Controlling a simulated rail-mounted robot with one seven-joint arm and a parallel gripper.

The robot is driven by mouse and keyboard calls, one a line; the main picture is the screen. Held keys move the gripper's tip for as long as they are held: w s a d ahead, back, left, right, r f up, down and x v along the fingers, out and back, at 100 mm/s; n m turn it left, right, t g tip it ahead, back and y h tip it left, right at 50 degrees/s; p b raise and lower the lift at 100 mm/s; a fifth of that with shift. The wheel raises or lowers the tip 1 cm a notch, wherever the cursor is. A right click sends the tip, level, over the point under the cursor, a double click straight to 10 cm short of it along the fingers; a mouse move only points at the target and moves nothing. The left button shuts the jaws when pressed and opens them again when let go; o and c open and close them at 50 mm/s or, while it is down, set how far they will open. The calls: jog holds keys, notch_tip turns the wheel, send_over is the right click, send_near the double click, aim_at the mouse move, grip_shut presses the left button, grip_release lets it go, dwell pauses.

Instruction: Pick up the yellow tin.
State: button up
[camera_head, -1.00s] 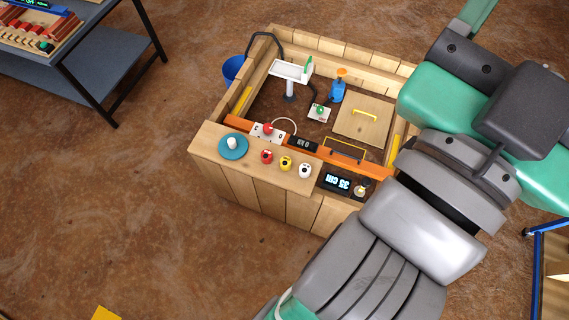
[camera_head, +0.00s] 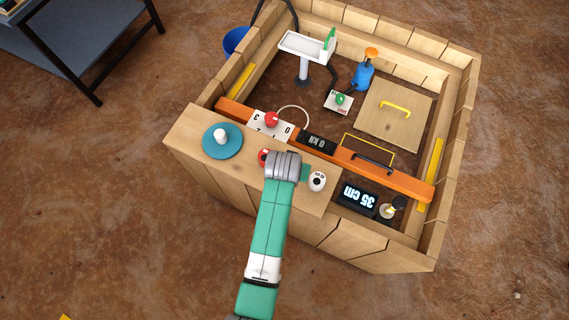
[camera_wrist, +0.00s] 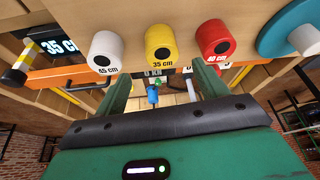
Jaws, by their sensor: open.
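The yellow tin (camera_wrist: 162,42), marked 35 cm, shows in the wrist view at the top centre, standing between a white tin (camera_wrist: 106,52) marked 45 cm and a red tin (camera_wrist: 215,40) marked 40 cm. My gripper (camera_wrist: 162,78) is open and empty there, its two green fingers spread to either side, roughly lined up with the yellow tin. I cannot tell how far off it is. In the head view my gripper (camera_head: 284,166) covers the yellow tin. The red tin (camera_head: 264,157) peeks out on its left, and the white tin (camera_head: 317,181) stands on its right.
The tins stand on a wooden ledge (camera_head: 195,124) of a box. A teal disc (camera_head: 222,147) with a white knob is at its left. An orange beam (camera_head: 399,181) runs behind the tins. A display (camera_head: 357,198) reading 35 cm is at right. A lidded hatch (camera_head: 394,118) lies inside the box.

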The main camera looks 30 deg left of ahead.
jog(key=b+x, duration=0.3)
jog(key=x, duration=0.4)
jog(key=shift+a+f, duration=0.2)
jog(key=shift+f, duration=0.15)
jog(key=shift+c, duration=0.4)
jog(key=shift+r, duration=0.1)
jog(key=c, duration=1.2)
jog(key=shift+r, duration=0.6)
jog(key=p+v, duration=0.2)
jog(key=v, duration=0.1)
jog(key=s+d+p, duration=0.3)
jog(key=s, duration=1.1)
jog(key=shift+s+r, duration=0.3)
jog(key=shift+r, duration=0.2)
